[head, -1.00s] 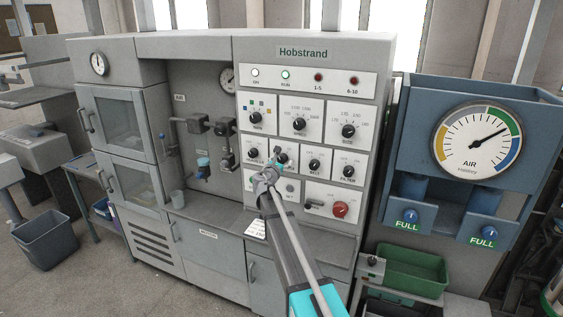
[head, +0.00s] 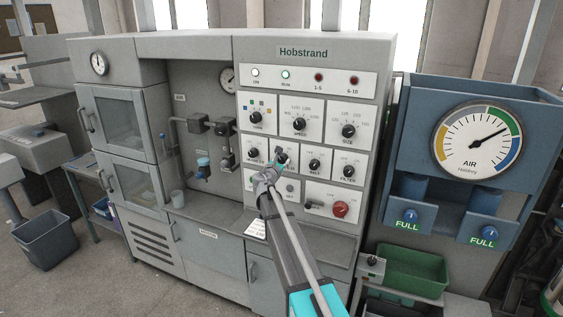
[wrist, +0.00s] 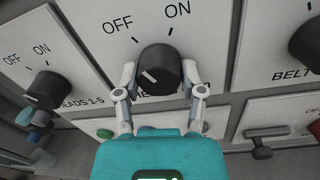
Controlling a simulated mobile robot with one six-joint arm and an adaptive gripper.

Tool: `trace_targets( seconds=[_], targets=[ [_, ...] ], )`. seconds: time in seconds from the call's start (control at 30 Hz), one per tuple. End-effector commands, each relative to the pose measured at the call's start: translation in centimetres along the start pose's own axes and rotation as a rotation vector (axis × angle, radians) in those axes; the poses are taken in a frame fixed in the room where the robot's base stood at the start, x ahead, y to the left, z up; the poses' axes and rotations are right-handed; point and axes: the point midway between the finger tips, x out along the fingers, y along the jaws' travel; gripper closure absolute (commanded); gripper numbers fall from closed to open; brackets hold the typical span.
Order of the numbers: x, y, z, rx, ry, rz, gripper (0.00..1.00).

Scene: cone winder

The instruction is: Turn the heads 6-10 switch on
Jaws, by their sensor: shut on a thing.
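The heads 6-10 switch (wrist: 160,70) is a black round knob with a white pointer line, in the middle of the wrist view. OFF and ON are printed above it, and its pointer slants up-left toward the OFF side. Its name label is mostly hidden by my fingers and the knob. My gripper (wrist: 159,80) is shut on the knob, with one grey finger on its left side and one on its right. In the head view my gripper (head: 279,163) reaches the middle of the panel and largely covers the knob.
The heads 1-5 knob (wrist: 45,90) is close on the left, and the belt knob (head: 314,166) is close on the right. A red button (head: 340,209) sits lower right. The 1-5 lamp (head: 318,77) and 6-10 lamp (head: 354,80) look dark red.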

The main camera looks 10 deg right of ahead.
Motion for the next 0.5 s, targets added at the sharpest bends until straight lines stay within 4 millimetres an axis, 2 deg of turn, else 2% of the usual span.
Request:
trace_targets(
  seconds=[0.27,0.5],
  targets=[
    [0.06,0.04,-0.04,0.154,-0.007,0.001,0.96],
    [0.06,0.07,-0.05,0.36,-0.017,0.003,0.96]
  ],
)
